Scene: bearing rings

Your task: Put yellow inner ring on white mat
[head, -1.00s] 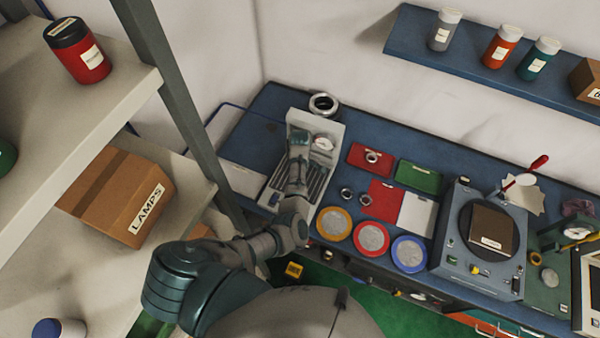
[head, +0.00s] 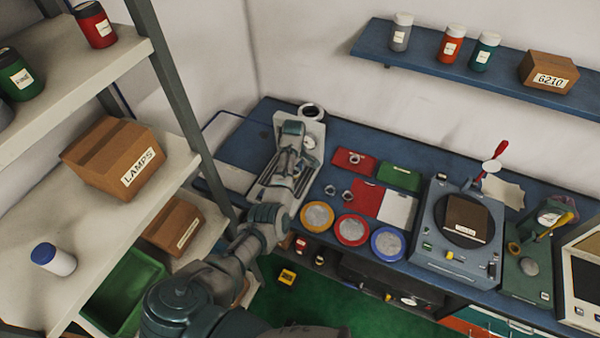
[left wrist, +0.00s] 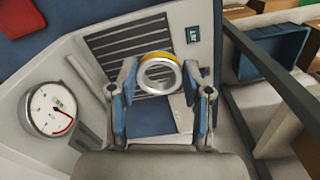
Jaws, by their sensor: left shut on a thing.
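The yellow inner ring (left wrist: 160,73), a silver ring with a yellow band, is between the fingertips of my left gripper (left wrist: 161,84) in the left wrist view. The gripper is shut on it, above or against the slotted plate of a grey gauge device. In the head view my left gripper (head: 291,138) is over this device at the bench's left end, and hides the ring. The white mat (head: 398,211) lies on the blue bench, right of the red mat (head: 367,198). My right gripper is not in view.
The grey device has a dial (left wrist: 52,109) beside the gripper. Two small rings (head: 338,192) lie left of the red mat. Round colored dishes (head: 351,229) line the front edge. A blue-grey machine (head: 456,232) stands right of the white mat.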

